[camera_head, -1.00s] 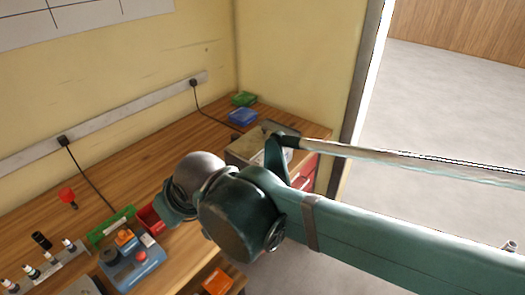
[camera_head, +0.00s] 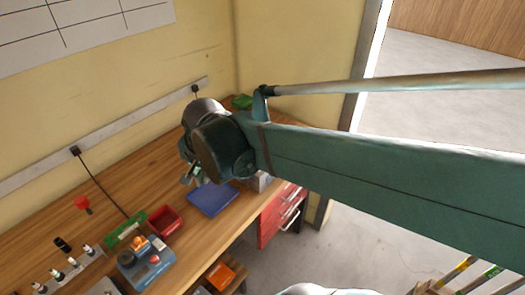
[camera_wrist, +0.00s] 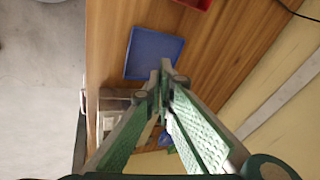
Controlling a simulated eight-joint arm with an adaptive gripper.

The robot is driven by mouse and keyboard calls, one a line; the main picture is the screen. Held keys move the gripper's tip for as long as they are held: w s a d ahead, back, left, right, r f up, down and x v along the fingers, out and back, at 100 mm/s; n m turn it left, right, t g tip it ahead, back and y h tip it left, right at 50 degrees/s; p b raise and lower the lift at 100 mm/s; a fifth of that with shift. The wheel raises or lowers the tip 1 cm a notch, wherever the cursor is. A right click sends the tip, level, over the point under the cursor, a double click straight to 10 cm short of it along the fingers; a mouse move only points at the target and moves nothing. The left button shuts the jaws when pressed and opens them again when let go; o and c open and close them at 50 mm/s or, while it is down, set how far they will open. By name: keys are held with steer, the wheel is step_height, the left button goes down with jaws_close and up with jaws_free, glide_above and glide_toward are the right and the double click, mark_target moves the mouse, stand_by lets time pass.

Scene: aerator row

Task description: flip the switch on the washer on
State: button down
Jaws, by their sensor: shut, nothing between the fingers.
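My gripper (camera_wrist: 160,85) is shut and empty, with its fingertips meeting above the wooden bench in the wrist view. In the head view, my gripper (camera_head: 189,176) shows partly under my arm, above the bench behind a blue flat mat or tray. A blue device (camera_head: 147,264) with an orange knob, a dark knob and a red button stands on the bench at lower left, apart from my gripper. I cannot tell whether it is the washer. A pale box (camera_head: 260,183) is mostly hidden by my arm. No switch can be made out clearly.
The blue flat piece (camera_head: 213,198) lies near the bench's front edge, also in the wrist view (camera_wrist: 152,53). Red drawers (camera_head: 281,215) are under the bench.

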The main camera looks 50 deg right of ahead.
steer(key=s+d+r+m+g+p, duration=0.2)
steer(key=d+r+m+p, duration=0.2)
steer(key=d+m+p, duration=0.3)
steer(key=s+d+r+m+g+p, duration=0.2)
steer(key=d+m+p, duration=0.5)
steer(key=d+m, duration=0.6)
steer(key=shift+s+r+m+p, duration=0.35)
steer(key=shift+r+m, duration=0.15)
steer(key=shift+r, duration=0.35)
steer(key=shift+f, duration=0.1)
steer(key=shift+w+d+f, duration=0.1)
steer(key=shift+d+f, duration=0.2)
steer(key=shift+f, duration=1.95)
steer(key=shift+s+d+f, duration=0.1)
steer(key=shift+d+f, duration=0.2)
steer(key=shift+f, duration=2)
steer(key=shift+w+d+f, duration=0.1)
steer(key=shift+d+f, duration=0.2)
steer(key=shift+f, duration=1.95)
steer(key=shift+f+b, duration=0.15)
steer(key=shift+b, duration=0.2)
